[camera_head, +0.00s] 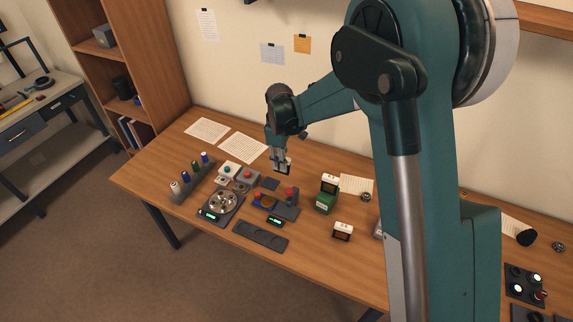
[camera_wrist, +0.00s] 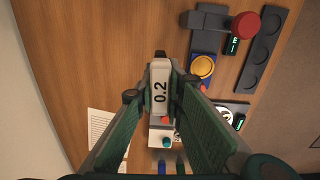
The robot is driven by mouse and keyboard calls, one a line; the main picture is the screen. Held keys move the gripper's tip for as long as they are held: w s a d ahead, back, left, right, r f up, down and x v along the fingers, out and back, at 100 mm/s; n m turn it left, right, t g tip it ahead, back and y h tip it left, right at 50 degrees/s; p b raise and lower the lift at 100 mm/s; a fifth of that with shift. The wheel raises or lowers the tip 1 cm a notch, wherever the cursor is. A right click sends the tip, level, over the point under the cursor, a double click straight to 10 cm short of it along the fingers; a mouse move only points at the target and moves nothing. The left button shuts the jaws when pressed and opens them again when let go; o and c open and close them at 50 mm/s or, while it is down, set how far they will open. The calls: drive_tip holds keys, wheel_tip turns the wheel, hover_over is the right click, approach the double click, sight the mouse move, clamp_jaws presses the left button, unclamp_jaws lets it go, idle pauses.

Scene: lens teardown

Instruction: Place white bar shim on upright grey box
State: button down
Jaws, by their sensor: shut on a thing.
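The white bar shim (camera_wrist: 160,88), marked "0.2", is held between the fingers of my gripper (camera_wrist: 165,80) in the wrist view. My gripper (camera_head: 283,170) is shut on it above the wooden table in the head view, where the shim shows only as a small pale piece at the fingertips. I cannot single out the upright grey box with certainty. A low grey box with a red button (camera_head: 247,177) stands left of my gripper, beside a white box with a teal button (camera_head: 228,171). A small dark piece (camera_wrist: 160,53) shows just past the shim's end.
A grey press with a red knob (camera_head: 290,194), a round-dish scale (camera_head: 222,203) and a dark tray with recesses (camera_head: 260,236) stand nearby. A green block (camera_head: 325,202) stands to the right. Paper sheets (camera_head: 242,147) lie behind on clear tabletop.

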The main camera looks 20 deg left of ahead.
drive_tip(key=shift+r, duration=0.15)
wheel_tip(320, 180, up, 14)
drive_tip(key=f, duration=0.1)
drive_tip(key=s+d+p, duration=0.2)
drive_tip(key=d+p, duration=0.4)
drive_tip(key=d, duration=3.8)
drive_tip(key=shift+m+h, duration=0.4)
drive_tip(key=shift+a+f, duration=0.2)
drive_tip(key=shift+f, duration=2.2)
drive_tip(key=shift+f, duration=2.9)
drive_tip(key=shift+f, duration=0.15)
